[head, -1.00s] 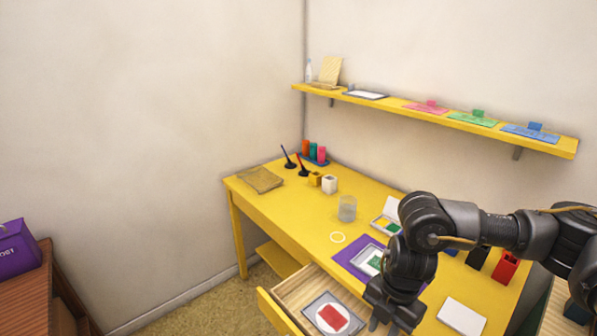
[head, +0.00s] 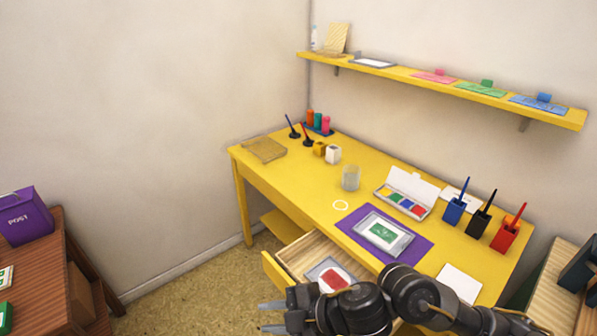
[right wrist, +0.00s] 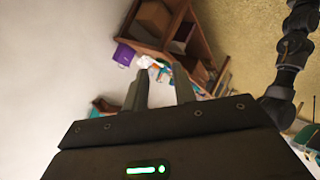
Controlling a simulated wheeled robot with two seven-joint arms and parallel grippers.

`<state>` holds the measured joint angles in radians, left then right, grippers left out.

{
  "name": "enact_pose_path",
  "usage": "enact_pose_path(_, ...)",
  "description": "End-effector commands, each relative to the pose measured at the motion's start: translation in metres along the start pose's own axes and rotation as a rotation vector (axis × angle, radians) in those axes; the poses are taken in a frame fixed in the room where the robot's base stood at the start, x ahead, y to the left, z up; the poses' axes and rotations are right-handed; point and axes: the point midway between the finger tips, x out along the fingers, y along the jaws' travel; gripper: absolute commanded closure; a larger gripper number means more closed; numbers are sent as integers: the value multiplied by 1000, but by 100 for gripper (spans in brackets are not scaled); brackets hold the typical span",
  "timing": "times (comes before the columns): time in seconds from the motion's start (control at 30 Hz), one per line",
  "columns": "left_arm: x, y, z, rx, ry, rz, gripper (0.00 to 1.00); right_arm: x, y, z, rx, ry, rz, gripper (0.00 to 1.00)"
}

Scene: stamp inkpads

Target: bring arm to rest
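My right gripper (head: 266,317) is at the bottom of the head view, in front of the desk and its open drawer, with its fingers pointing left. In the right wrist view its two fingers (right wrist: 161,90) stand apart with nothing between them, so it is open and empty. My right arm comes in from the lower right and covers part of the drawer. My left gripper is not in view.
The yellow desk (head: 300,200) has its drawer (head: 301,257) pulled open, with a red pad (head: 333,279) inside. A purple mat (head: 348,223) bears a tray with a green pad. A purple box (head: 25,217) stands at far left. Floor between is clear.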

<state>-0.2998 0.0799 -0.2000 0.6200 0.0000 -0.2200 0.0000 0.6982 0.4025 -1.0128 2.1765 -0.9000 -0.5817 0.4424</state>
Motion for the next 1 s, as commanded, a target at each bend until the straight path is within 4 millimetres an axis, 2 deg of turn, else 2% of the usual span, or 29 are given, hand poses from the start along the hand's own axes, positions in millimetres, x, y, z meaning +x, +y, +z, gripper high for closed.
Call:
enact_pose_path(0.07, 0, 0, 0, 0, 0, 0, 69, 0, 8, -6, 136, 2, 139, 73)
enact_pose_path(0.17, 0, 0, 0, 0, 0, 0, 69, -13, 18, 9, 328, -52, 303, 73)
enact_pose_path(0.23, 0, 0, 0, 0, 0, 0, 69, -28, 16, 31, 479, -122, 399, 73)
enact_pose_path(0.3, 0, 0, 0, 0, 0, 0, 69, -45, 3, 59, 642, -214, 474, 73)
enact_pose_path(0.37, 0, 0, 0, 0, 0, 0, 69, -63, -18, 86, 787, -307, 521, 73)
enact_pose_path(0.4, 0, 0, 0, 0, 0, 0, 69, -76, -36, 103, 881, -376, 544, 73)
enact_pose_path(0.5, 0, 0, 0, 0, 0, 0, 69, -108, -87, 137, 1092, -539, 569, 73)
enact_pose_path(0.6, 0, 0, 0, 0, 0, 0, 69, -132, -132, 156, 1240, -665, 565, 73)
enact_pose_path(0.8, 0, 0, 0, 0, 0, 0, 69, -171, -208, 168, 1456, -853, 531, 73)
enact_pose_path(1.0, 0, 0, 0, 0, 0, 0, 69, -200, -269, 168, 1616, -996, 487, 73)
